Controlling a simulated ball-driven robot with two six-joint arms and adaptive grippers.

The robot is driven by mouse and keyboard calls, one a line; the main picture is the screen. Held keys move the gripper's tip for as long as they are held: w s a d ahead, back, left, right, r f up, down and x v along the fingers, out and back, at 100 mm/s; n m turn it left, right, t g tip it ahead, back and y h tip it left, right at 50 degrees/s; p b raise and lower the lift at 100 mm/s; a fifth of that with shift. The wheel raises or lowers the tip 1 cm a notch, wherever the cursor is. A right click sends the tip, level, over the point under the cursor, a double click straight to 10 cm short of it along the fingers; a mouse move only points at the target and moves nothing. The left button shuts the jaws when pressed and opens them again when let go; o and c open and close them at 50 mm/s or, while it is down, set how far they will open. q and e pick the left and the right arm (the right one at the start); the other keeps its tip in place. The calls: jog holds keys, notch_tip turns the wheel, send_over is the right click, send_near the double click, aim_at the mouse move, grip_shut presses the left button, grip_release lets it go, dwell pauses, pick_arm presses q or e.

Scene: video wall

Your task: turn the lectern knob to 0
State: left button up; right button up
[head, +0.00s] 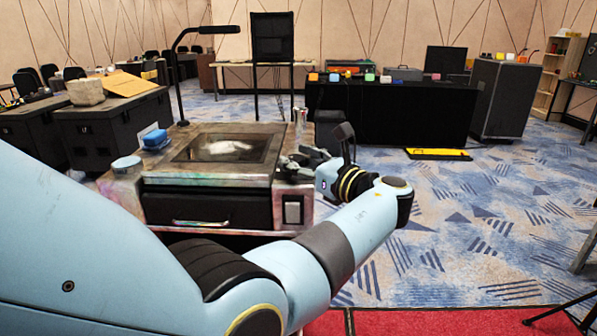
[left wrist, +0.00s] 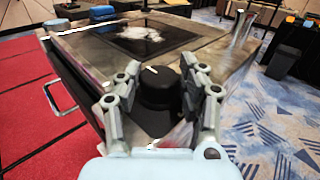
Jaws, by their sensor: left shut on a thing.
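The lectern (head: 258,172) is a worn metal-and-wood box with a dark glass panel set in its top and a drawer in front. The black round lectern knob (left wrist: 157,88) is at the near corner of its top in the left wrist view, with a short white mark on its upper face pointing roughly away from the wrist. My left gripper (head: 305,163) is at the lectern's right side; in the left wrist view its two grey fingers (left wrist: 160,92) are shut on the knob from both sides. No scale figures are legible. My right gripper is not in view.
A blue block (head: 155,140) and a round blue-topped item (head: 127,165) sit at the lectern's left. A black gooseneck lamp (head: 178,80) rises behind it. A black-draped table (head: 400,105) with coloured items stands beyond. Patterned carpet at right is mostly free.

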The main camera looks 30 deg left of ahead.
aim_at(299, 159)
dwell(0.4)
pick_arm(q)
jog(key=o, duration=1.2)
notch_tip(299, 159, up, 10)
jog(key=shift+d, duration=0.1)
